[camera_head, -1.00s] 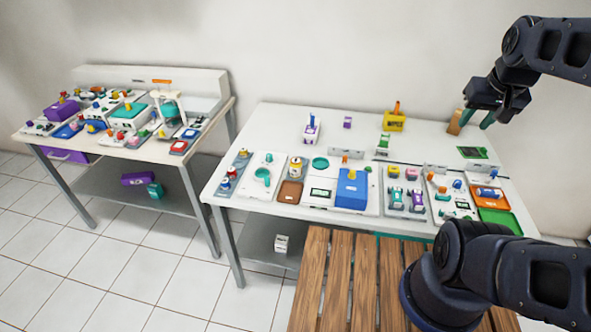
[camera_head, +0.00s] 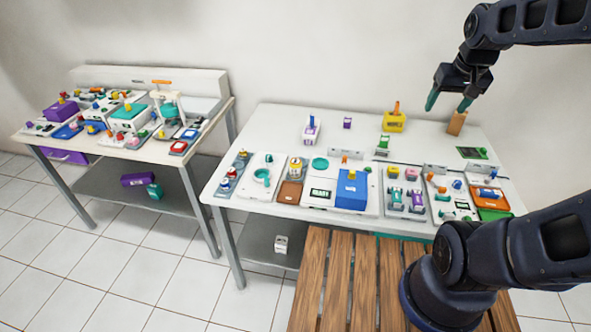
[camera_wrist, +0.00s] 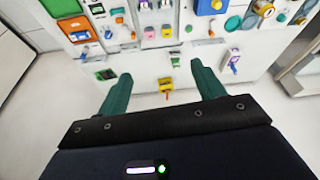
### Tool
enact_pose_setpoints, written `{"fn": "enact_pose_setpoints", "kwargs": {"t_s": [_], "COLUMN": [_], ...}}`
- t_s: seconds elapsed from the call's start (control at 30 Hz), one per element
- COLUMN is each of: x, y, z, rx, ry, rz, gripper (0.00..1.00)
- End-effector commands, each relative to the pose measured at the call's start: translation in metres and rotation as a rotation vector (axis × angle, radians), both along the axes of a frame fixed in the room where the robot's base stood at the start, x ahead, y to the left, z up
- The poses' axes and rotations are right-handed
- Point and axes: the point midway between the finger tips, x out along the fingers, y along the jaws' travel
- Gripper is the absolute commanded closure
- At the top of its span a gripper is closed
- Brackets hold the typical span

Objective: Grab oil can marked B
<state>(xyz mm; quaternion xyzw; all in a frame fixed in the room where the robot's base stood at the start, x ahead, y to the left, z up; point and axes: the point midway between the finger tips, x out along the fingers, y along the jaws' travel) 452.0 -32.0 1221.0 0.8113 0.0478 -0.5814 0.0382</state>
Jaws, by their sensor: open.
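My gripper (camera_head: 448,102) is open and empty, raised over the back right of the right-hand table; its green fingers also show in the wrist view (camera_wrist: 161,72). I cannot read a letter B on anything, so I cannot tell which thing is the marked can. Two spouted, can-like things stand at the back of this table. One is yellow with an orange top (camera_head: 394,122), left of my gripper; it shows between the fingers in the wrist view (camera_wrist: 166,85). The other is white and purple with a blue top (camera_head: 311,131), farther left; it also shows in the wrist view (camera_wrist: 230,60).
A tan block (camera_head: 457,123) stands just below my gripper in the head view. A small purple block (camera_head: 347,123) stands between the two can-like things. Trays, a blue box (camera_head: 351,190) and small parts crowd the table's front. A second cluttered table (camera_head: 62,150) stands left.

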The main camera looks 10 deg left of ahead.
Motion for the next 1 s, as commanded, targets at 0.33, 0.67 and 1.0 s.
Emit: {"fn": "enact_pose_setpoints", "kwargs": {"t_s": [0.33, 0.67, 1.0], "x": [0.066, 0.111, 0.134], "y": [0.071, 0.156, 0.254], "z": [-0.026, -0.069, -0.133], "rx": [-0.018, -0.041, -0.069], "ry": [0.077, 0.143, 0.211], "rz": [0.128, 0.247, 0.368], "gripper": [0.32, 0.32, 0.32]}}
